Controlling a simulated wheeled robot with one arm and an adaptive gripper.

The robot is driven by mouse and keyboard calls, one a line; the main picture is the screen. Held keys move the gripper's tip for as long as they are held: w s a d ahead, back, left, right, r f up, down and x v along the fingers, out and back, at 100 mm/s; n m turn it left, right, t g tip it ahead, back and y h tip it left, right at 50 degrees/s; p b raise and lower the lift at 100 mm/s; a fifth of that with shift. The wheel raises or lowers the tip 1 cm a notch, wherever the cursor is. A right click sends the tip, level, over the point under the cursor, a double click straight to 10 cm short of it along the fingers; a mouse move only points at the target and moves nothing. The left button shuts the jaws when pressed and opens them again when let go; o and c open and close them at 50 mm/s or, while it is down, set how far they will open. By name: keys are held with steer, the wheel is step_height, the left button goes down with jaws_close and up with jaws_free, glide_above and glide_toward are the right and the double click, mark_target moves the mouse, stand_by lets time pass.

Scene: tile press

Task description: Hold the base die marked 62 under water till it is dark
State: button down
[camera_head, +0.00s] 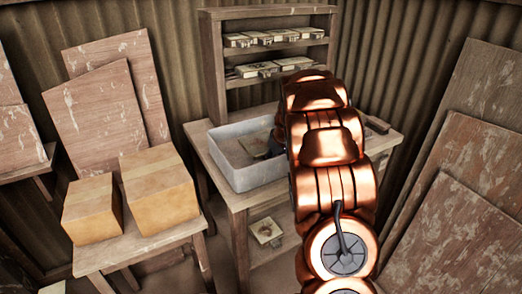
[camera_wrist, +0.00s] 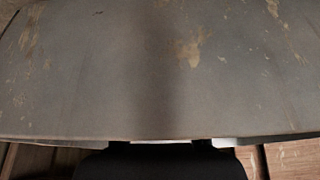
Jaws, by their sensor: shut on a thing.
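My gripper (camera_wrist: 158,155) shows as a black shape at the bottom of the wrist view, shut on a flat grey plate (camera_wrist: 150,75). The plate fills most of that view. It has pale tan stains and a light lower edge; no number shows on it, so I cannot tell if it is the die marked 62. In the head view my copper arm hides most of the gripper's surroundings. A pale grey tub (camera_head: 228,163) stands on the table to the left of my arm. A small dark and brown shape (camera_head: 256,147) shows inside it, partly hidden. I cannot make out the water level.
A wooden rack (camera_head: 213,72) behind the tub holds several pale dies on two shelves. Another pale plate (camera_head: 266,231) lies on the table's lower shelf. Two cardboard boxes (camera_head: 158,188) stand on a bench at left. Large boards (camera_head: 455,235) lean at right.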

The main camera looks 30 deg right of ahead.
step_height(320, 180, up, 13)
steer(key=p, duration=0.3)
stand_by(1.6)
stand_by(2.1)
steer(key=shift+r+p, duration=0.5)
steer(key=shift+r, duration=1.45)
